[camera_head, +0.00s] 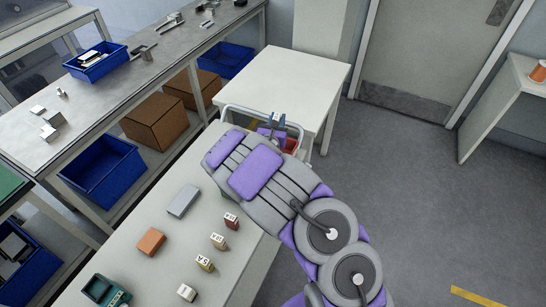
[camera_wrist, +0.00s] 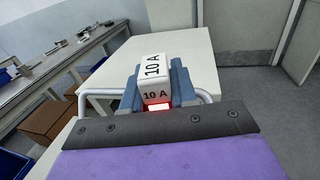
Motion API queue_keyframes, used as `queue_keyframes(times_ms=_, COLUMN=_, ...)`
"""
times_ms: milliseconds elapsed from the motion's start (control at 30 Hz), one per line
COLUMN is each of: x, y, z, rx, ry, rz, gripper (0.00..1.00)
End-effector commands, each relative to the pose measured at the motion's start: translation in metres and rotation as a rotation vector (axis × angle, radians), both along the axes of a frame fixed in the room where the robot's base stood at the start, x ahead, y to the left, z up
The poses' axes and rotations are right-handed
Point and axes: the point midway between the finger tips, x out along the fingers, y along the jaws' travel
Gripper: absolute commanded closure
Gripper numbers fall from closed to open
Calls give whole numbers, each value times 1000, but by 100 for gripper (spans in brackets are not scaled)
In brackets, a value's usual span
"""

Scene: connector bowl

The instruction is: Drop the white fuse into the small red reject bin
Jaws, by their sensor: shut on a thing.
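The white fuse (camera_wrist: 154,72), marked "10 A", is held between the blue fingers of my gripper (camera_wrist: 160,82) in the wrist view. In the head view my gripper (camera_head: 277,121) is at the far end of the near table, close to the small red bin (camera_head: 291,144). The bin shows only in part behind my arm. In the wrist view a patch of red (camera_wrist: 154,102) shows just below the fuse. I cannot tell whether the fuse is directly over the bin's opening.
On the near table (camera_head: 150,276) lie a red fuse (camera_head: 231,221), several other small labelled blocks, a grey box (camera_head: 184,200), an orange block (camera_head: 151,241) and a teal device (camera_head: 104,291). A pale tubular rail (camera_wrist: 207,95) surrounds the gripper area. An empty white table (camera_head: 290,85) stands beyond.

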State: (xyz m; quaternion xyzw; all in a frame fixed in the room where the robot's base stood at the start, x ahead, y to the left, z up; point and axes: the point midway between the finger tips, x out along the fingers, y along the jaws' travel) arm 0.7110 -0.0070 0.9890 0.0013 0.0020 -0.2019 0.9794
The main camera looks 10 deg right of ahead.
Motion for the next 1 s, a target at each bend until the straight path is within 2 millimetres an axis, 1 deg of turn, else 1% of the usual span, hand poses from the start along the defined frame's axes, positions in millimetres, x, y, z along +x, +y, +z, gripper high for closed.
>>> queue_keyframes(times_ms=167, x=0, y=2, z=-13, rx=0, ry=-1, rz=0, gripper=100)
queue_keyframes(times_ms=500, x=0, y=3, z=-51, rx=-1, ry=3, rz=0, gripper=100)
queue_keyframes(times_ms=633, x=0, y=2, z=-56, rx=-1, ry=0, rz=2, gripper=100)
queue_keyframes(times_ms=867, x=0, y=2, z=-56, rx=-2, ry=-1, rz=2, gripper=100)
queue_keyframes(times_ms=900, x=0, y=2, z=-56, rx=-2, ry=-1, rz=2, gripper=72)
queue_keyframes(times_ms=1000, x=0, y=3, z=-56, rx=-2, ry=-1, rz=2, gripper=62)
